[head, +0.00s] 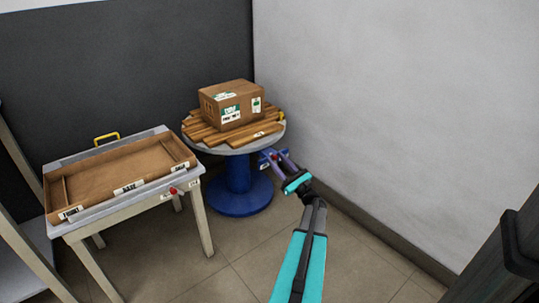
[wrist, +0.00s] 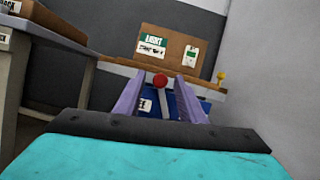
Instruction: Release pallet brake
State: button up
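The wooden pallet (head: 252,138) lies on a round turntable (head: 213,150) with a blue pedestal (head: 239,187). A lever with a red knob (wrist: 160,80) stands at a blue housing (wrist: 178,104) with a white label, low on the turntable's near side. My gripper (head: 272,160) is at that side, and its purple fingers partly hide the lever in the head view. In the wrist view my gripper (wrist: 161,78) is open, with the red knob showing between the fingertips. I cannot tell whether either finger touches it. A yellow knob (wrist: 221,75) sits at the pallet's right edge.
A labelled cardboard box (head: 232,104) rests on the pallet. At left, a table (head: 199,214) holds a shallow wooden tray (head: 110,187) and has another red knob (head: 173,191). A grey wall (head: 390,110) is close at right. The front floor (head: 240,265) is clear.

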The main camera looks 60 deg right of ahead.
jog(key=shift+b+x, duration=0.6)
jog(key=shift+x, duration=2.35)
grip_shut()
